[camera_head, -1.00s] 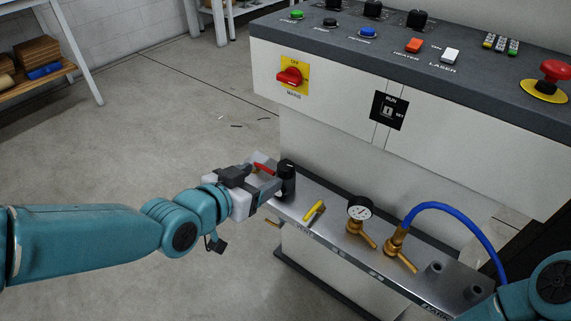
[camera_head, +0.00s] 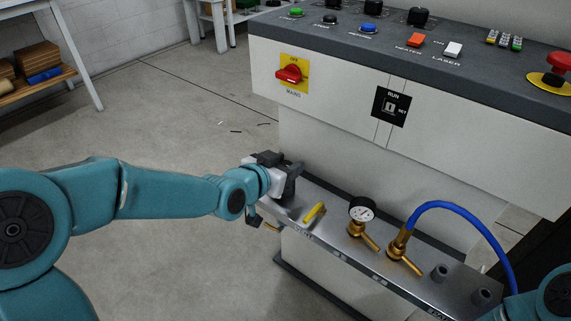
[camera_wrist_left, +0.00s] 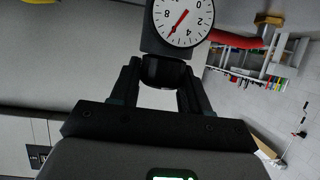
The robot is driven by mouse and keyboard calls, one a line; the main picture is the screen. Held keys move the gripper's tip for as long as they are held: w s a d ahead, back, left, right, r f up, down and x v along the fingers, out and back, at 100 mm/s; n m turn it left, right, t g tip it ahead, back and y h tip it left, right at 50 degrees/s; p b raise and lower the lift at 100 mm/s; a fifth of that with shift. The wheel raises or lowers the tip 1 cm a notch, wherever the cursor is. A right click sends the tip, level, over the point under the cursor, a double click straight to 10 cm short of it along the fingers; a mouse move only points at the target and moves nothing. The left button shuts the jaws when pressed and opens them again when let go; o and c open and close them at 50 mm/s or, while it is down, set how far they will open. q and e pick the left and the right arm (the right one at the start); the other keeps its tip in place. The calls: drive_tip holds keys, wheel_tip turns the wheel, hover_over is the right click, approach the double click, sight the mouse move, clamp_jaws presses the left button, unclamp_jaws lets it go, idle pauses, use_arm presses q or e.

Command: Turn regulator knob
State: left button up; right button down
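The black regulator knob (camera_wrist_left: 165,72) shows in the left wrist view, below a round white gauge (camera_wrist_left: 182,18) with a red needle. My left gripper (camera_wrist_left: 163,78) has one finger on each side of the knob, and the knob fills the gap between the fingertips. In the head view my left gripper (camera_head: 290,180) is at the left end of the metal shelf and hides most of the regulator. My right gripper is out of view.
Open floor lies to the left.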

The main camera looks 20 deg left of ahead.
use_arm(q)
drive_tip(key=c, duration=0.4)
drive_tip(key=shift+o, duration=0.2)
drive_tip(key=shift+n+y, duration=0.3)
drive_tip(key=shift+y, duration=0.1)
drive_tip(key=shift+r+n+y+p, duration=0.1)
drive_tip(key=shift+n+y+p, duration=0.4)
drive_tip(key=shift+p, duration=0.1)
drive_tip(key=n+y+p, duration=0.2)
drive_tip(key=y+p, duration=0.1)
drive_tip(key=p, duration=0.1)
drive_tip(key=shift+d+r+n, duration=0.1)
drive_tip(key=shift+r+n, duration=0.05)
drive_tip(key=shift+n, duration=0.15)
drive_tip(key=shift+n+y+p, duration=0.3)
drive_tip(key=shift+y+p, duration=0.2)
drive_tip(key=shift+f+n+y+p, duration=0.25)
drive_tip(key=shift+n+y+p, duration=0.85)
drive_tip(key=shift+n+y, duration=0.25)
